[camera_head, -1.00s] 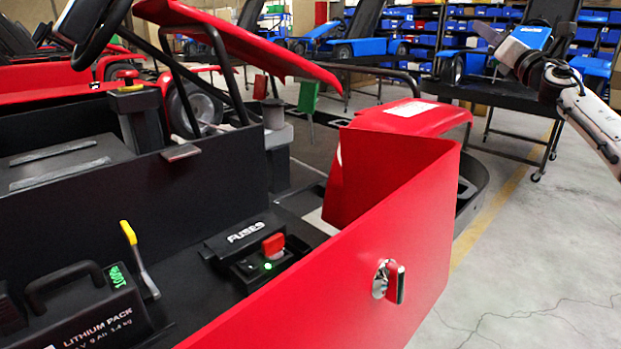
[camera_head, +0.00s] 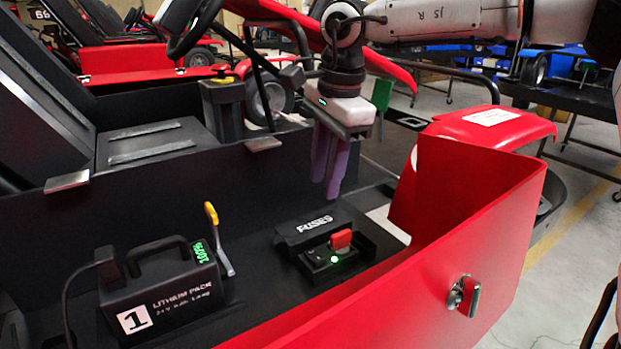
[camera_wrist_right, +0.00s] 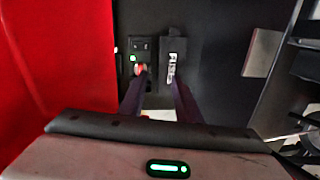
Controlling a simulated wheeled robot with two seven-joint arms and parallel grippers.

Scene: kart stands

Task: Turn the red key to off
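A red key-like knob (camera_head: 341,239) stands up from a small black switch box (camera_head: 330,262) with a lit green light, beside the cover marked FUSES (camera_head: 315,225). The knob also shows in the right wrist view (camera_wrist_right: 140,69), near the tip of the left-hand finger. My right gripper (camera_head: 327,190) points down above the fuse cover, behind and above the knob. Its two dark fingers are apart, with nothing between them (camera_wrist_right: 160,88). My left gripper is in neither view.
The red body panel (camera_head: 420,260) rises in front of the switch box and carries a metal latch with a red handle (camera_head: 466,296). A lithium pack (camera_head: 165,285) and a yellow-tipped lever (camera_head: 219,238) stand to the left. Open floor lies at the right.

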